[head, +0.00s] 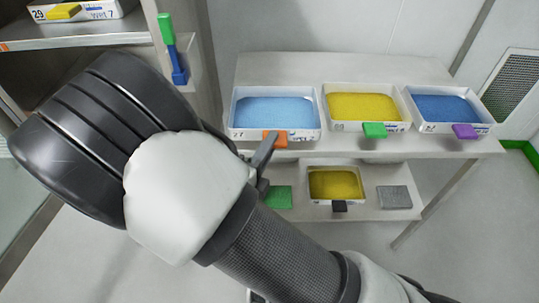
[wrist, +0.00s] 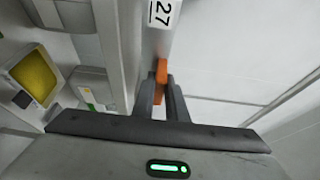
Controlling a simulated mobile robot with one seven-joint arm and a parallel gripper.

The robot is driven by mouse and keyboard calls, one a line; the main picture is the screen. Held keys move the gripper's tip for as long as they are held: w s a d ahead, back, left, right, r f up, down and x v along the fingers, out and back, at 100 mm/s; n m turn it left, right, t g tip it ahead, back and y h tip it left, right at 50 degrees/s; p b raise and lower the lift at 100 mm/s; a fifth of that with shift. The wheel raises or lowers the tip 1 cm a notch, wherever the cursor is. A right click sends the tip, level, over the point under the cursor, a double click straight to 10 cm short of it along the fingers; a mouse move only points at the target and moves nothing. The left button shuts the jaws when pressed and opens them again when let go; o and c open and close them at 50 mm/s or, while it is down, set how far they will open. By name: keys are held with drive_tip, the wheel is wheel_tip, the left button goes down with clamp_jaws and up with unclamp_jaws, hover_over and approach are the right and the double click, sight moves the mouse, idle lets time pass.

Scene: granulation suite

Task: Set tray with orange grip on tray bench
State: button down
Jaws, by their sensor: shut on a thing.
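The tray with the orange grip (head: 275,136) is a white tray holding light blue powder, at the left end of the upper top of the tray bench (head: 420,143). My gripper (head: 266,158) is shut on the orange grip at the tray's front. In the wrist view the orange grip (wrist: 161,72) sits between my gripper's fingers (wrist: 162,88), below the tray's wall marked 27 (wrist: 151,40). The tray looks level; I cannot tell whether its base touches the bench. My arm hides the bench's left front.
A yellow-powder tray with a green grip (head: 374,130) stands close to the right, then a blue-powder tray with a purple grip (head: 465,131). The lower shelf (head: 363,208) holds a yellow-powder tray with a black grip (head: 339,205). A rack (head: 75,38) stands at upper left.

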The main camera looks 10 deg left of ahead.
sight(270, 126)
drive_tip(key=w, duration=0.2)
drive_tip(key=w+a+b, duration=0.1)
drive_tip(key=w, duration=0.1)
drive_tip(key=w+b, duration=0.1)
drive_tip(key=w, duration=0.1)
drive_tip(key=shift+w+a, duration=0.25)
drive_tip(key=shift+w, duration=0.1)
drive_tip(key=shift+w+f+b, duration=0.1)
drive_tip(key=shift+f+b, duration=0.2)
drive_tip(key=shift+f, duration=0.7)
drive_tip(key=c, duration=1.7)
unclamp_jaws()
drive_tip(key=s+a+p, duration=0.1)
drive_tip(key=s, duration=0.4)
drive_tip(key=s+a, duration=0.1)
drive_tip(key=s, duration=0.5)
drive_tip(key=s+a+p, duration=0.1)
drive_tip(key=s, duration=0.5)
drive_tip(key=shift+s+p, duration=0.15)
drive_tip(key=shift+p, duration=0.2)
